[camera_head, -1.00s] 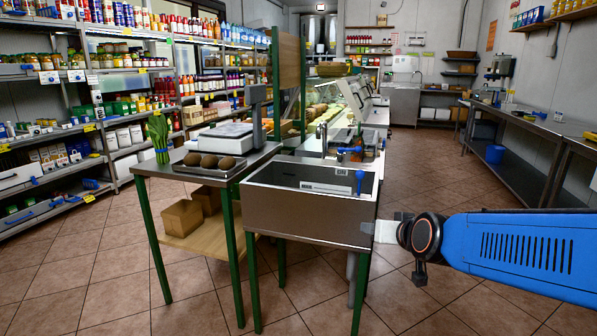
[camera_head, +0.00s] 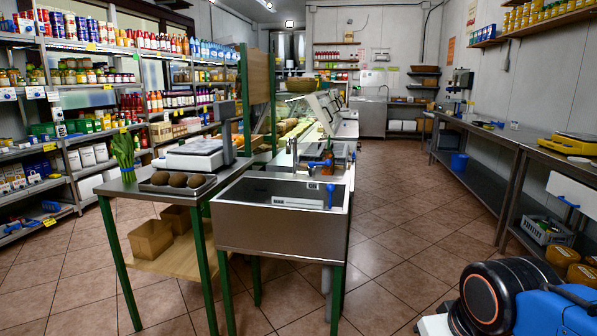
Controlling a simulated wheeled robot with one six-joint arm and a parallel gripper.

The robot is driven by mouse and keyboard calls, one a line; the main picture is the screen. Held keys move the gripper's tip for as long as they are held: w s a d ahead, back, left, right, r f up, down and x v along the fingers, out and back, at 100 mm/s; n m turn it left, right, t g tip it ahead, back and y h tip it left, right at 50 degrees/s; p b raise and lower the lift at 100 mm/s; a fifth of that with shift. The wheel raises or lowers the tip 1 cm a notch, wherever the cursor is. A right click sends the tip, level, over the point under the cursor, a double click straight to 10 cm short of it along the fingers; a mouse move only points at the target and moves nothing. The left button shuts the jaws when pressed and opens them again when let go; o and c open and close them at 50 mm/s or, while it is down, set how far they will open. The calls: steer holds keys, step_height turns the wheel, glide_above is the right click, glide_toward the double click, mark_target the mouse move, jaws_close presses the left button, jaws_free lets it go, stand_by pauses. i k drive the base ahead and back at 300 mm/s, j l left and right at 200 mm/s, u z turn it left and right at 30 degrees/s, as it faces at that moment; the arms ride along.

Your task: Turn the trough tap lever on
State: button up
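The steel trough (camera_head: 282,228) stands on green legs near the middle of the head view. A metal tap (camera_head: 294,153) rises at its back edge. A blue lever (camera_head: 318,163) lies roughly level beside the tap, at the trough's back right. A second blue handle (camera_head: 330,192) stands upright at the trough's right side; I cannot tell what it is fixed to. Part of my arm shows at the lower right, well apart from the trough. My gripper's fingertips are not seen.
A steel table (camera_head: 135,186) with a scale (camera_head: 196,152), a tray of round brown items and a green bunch (camera_head: 123,150) adjoins the trough's left. A long bench (camera_head: 482,130) runs along the right wall. Tiled floor is free between trough and bench.

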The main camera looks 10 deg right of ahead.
mark_target(327, 162)
steer(key=i+l, duration=0.75)
steer(key=i, duration=0.2)
